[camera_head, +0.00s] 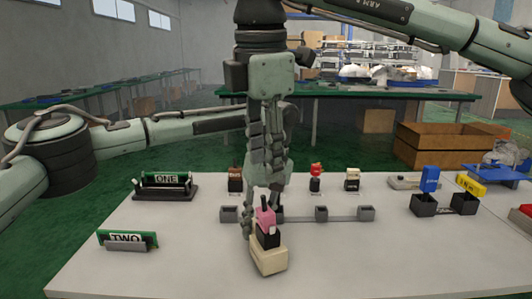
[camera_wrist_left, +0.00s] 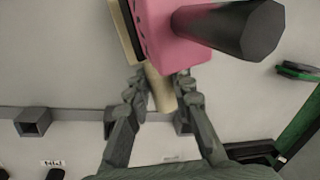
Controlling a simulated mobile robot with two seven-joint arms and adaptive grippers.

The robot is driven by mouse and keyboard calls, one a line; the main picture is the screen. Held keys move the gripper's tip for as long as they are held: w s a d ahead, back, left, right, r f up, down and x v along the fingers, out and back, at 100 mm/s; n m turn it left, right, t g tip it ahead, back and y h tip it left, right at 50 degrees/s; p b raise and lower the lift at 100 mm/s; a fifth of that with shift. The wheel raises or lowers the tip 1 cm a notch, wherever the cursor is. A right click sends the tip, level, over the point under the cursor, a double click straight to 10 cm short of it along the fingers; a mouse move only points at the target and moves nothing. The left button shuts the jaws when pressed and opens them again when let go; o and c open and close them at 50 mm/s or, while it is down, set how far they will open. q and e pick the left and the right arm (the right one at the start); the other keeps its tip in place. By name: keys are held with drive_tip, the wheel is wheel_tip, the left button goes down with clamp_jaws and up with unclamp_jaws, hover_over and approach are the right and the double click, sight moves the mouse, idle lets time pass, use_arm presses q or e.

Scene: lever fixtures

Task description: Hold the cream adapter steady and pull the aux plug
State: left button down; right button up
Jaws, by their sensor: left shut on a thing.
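The cream adapter (camera_head: 268,262) stands on the grey table at front centre. A black block (camera_head: 268,239) sits on it, with a pink plug (camera_head: 265,216) on top. In the left wrist view the pink plug (camera_wrist_left: 185,30) with its dark stem (camera_wrist_left: 232,28) looms close, hiding much of the cream adapter (camera_wrist_left: 160,92).
Dark grey sockets (camera_head: 321,214) stand on a strip behind the adapter. A ONE card holder (camera_head: 166,187) and a TWO card holder (camera_head: 127,242) stand left. Several small plugged blocks (camera_head: 315,184) line the back. Black boxes (camera_head: 424,205) stand right. Front right is clear.

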sight(267, 211)
drive_tip(key=f, duration=0.3)
drive_tip(key=w+f, duration=0.1)
drive_tip(key=f, duration=0.6)
drive_tip(key=shift+w+d+f, duration=0.2)
drive_tip(key=shift+w+f, duration=0.15)
drive_tip(key=shift+f, duration=0.05)
drive_tip(key=shift+r, duration=0.15)
clamp_jaws()
